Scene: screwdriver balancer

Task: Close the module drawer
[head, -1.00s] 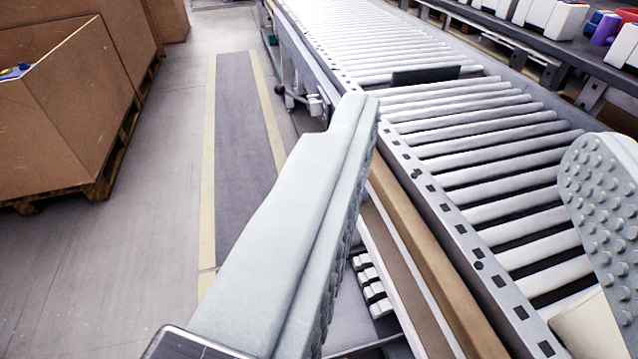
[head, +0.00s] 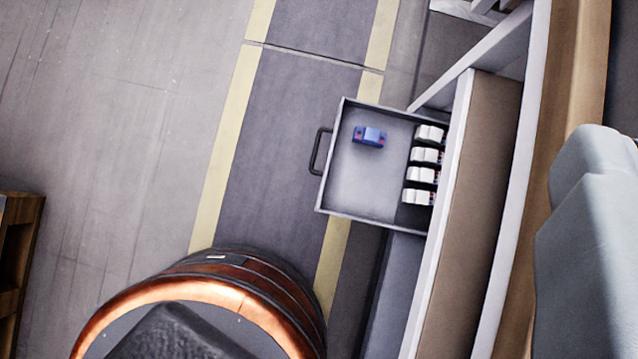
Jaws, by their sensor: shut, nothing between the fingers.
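The module drawer (head: 362,180) is pulled out from under the workbench (head: 440,240), seen from above near the middle of the view. It is a grey open-topped tray with a dark bar handle (head: 319,151) on its left front. One blue module (head: 369,136) lies inside towards the handle end. Several white modules (head: 421,175) stand in a row at the bench end, partly under the bench edge. My gripper (head: 590,225) is shut and empty at the right edge, to the right of the drawer and apart from it. Its fingers are partly cut off by the frame.
A grey floor lane (head: 290,130) with yellow borders runs beneath the drawer's handle side. Bare floor to the left is open. A wooden pallet (head: 18,250) stands at the left edge. Bench legs and braces (head: 470,60) are above and right of the drawer.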

